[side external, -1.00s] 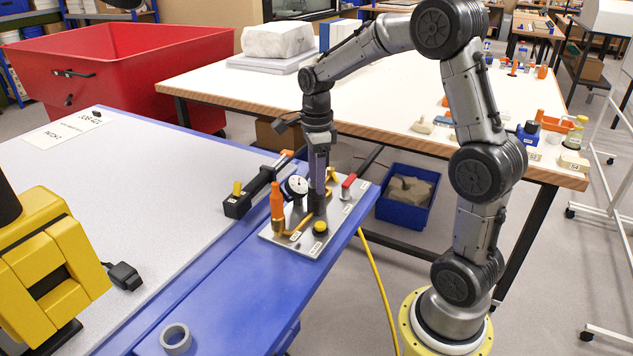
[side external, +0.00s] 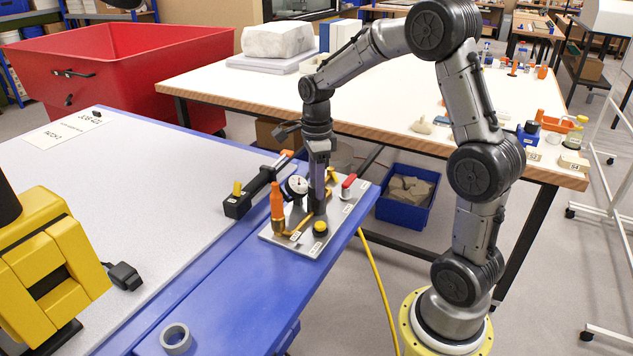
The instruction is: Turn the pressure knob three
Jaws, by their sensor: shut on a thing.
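The metal control panel (side external: 277,237) lies on the blue bench edge in the middle of the side external view. It carries a round white gauge (side external: 297,185), an orange-topped part (side external: 277,202), a yellow button (side external: 320,227) and a red-handled valve (side external: 348,182). My gripper (side external: 316,208) points straight down at the middle of the panel, just right of the gauge. Its jaws are shut on the pressure knob, which they and the dark fingers mostly hide. The knob's marking and angle cannot be seen.
A black clamp-like tool (side external: 250,194) lies left of the panel. A grey ring (side external: 175,338) sits on the blue ledge (side external: 235,300). A yellow hose (side external: 378,285) hangs below the panel. A blue bin (side external: 408,212) stands on the floor to the right.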

